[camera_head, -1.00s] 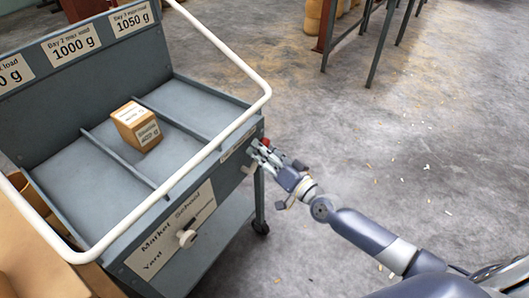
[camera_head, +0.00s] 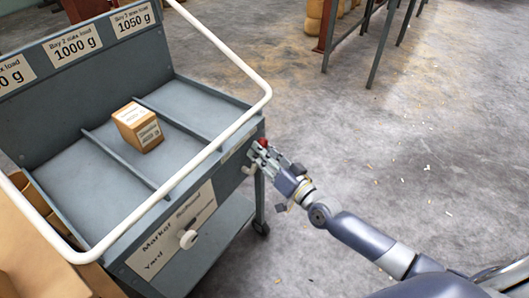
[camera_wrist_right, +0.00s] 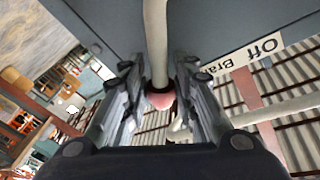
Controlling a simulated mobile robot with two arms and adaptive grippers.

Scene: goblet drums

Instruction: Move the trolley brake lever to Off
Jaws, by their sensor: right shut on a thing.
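The brake lever is a pale rod (camera_wrist_right: 156,40) with a red knob (camera_wrist_right: 162,101), running down from the top in the right wrist view. My right gripper (camera_wrist_right: 158,78) has its fingers on both sides of the rod, closed on it just above the knob. In the head view the red knob (camera_head: 263,143) shows at the fingertips of my right gripper (camera_head: 259,155), beside the near right corner of the grey trolley (camera_head: 85,180). A label reading "Off" and part of "Brake" (camera_wrist_right: 258,54) lies right of the rod in the wrist view. My left gripper is out of view.
A cardboard-coloured box (camera_head: 138,127) stands in the trolley's middle bay. A white rail (camera_head: 190,178) curves around the trolley. The front panel carries a Market/School/Yard plate (camera_head: 160,250) with a white knob (camera_head: 188,239). The concrete floor (camera_head: 420,140) to the right is mostly clear.

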